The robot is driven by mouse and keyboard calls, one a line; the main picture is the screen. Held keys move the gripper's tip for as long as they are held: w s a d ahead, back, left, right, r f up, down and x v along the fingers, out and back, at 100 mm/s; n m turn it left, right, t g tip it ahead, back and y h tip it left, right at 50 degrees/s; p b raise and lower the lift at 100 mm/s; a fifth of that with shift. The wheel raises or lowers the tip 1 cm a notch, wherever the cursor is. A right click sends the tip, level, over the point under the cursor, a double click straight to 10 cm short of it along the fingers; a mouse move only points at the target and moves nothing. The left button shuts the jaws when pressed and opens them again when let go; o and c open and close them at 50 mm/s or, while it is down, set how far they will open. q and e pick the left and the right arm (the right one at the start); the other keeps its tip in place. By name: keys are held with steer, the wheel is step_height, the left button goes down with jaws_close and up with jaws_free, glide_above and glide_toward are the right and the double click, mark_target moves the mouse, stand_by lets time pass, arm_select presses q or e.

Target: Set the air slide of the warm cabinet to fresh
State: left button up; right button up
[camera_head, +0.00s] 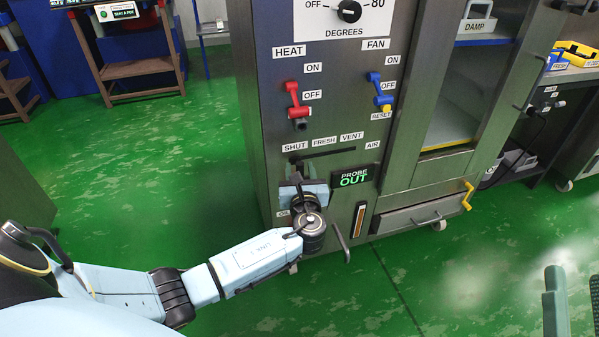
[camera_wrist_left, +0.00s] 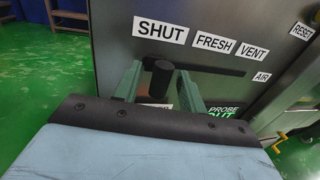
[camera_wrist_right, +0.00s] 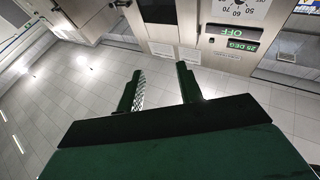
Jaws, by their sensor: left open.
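The warm cabinet (camera_head: 280,100) has a horizontal AIR slot (camera_head: 335,152) with labels SHUT, FRESH and VENT above it. In the left wrist view, the black air slide knob (camera_wrist_left: 158,80) stands at the slot's left end, below SHUT (camera_wrist_left: 160,30) and left of FRESH (camera_wrist_left: 213,41). My left gripper (camera_wrist_left: 160,84) is open, with a finger on each side of the knob; contact cannot be told. In the head view, my left gripper (camera_head: 304,186) is at the cabinet front and hides the knob. My right gripper (camera_wrist_right: 158,88) is open and empty in the right wrist view.
Red HEAT (camera_head: 293,95) and blue FAN (camera_head: 379,88) levers are above the slot. A PROBE OUT display (camera_head: 354,176) is at its lower right. The green floor left of the cabinet is clear.

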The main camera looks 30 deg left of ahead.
arm_select(q)
steer(key=shift+w+a, duration=0.3)
jaws_close()
stand_by(0.3)
